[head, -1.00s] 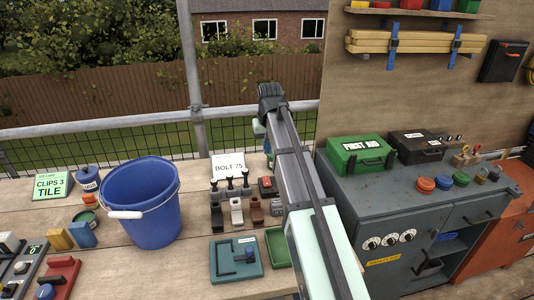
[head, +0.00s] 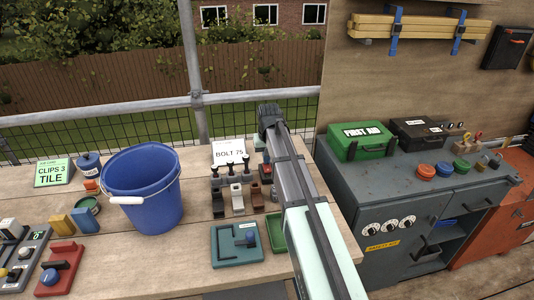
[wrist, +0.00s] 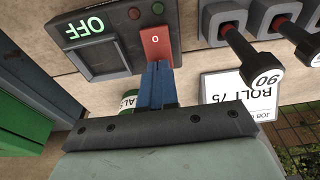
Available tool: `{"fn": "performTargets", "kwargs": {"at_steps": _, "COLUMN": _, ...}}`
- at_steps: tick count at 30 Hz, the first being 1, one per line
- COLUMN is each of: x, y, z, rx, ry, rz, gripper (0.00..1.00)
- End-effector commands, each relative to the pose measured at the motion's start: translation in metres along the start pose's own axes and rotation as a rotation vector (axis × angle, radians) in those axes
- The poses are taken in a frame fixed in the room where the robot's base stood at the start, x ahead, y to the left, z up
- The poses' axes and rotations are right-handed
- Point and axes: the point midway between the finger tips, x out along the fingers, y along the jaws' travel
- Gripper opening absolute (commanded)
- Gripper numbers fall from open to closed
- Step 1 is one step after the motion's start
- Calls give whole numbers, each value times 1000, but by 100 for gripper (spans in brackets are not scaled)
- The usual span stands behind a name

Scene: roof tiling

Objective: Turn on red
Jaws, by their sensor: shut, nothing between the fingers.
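A red rocker switch (wrist: 155,45) marked "O" sits on a dark box (wrist: 107,38) whose green display reads "OFF". Beside the rocker are two small dim lamps, one red (wrist: 134,13) and one green (wrist: 158,7). The red switch also shows small in the head view (head: 265,170), on the bench left of my arm. My gripper (wrist: 157,64) has its blue fingers shut together and empty, with the tips at the rocker's near edge. I cannot tell whether they touch it. In the head view the fingertips are hard to make out.
Black-handled levers (wrist: 232,35) stand close beside the switch box. The "BOLT 75" card (head: 229,152) is behind them. A blue bucket (head: 143,193) stands to the left; a green tray (head: 275,232) lies in front. A grey cabinet (head: 400,205) with a green first aid box (head: 362,143) is right.

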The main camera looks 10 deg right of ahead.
Motion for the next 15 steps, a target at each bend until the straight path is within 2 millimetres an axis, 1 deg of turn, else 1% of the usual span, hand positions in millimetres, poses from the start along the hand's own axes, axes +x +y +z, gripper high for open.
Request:
{"fn": "performTargets", "kwargs": {"at_steps": 12, "x": 2, "y": 0, "z": 0, "rx": 0, "ry": 0, "rz": 0, "gripper": 0}}
{"fn": "performTargets", "kwargs": {"at_steps": 15, "x": 6, "y": 0, "z": -2, "rx": 0, "ry": -1, "rz": 0, "gripper": 0}}
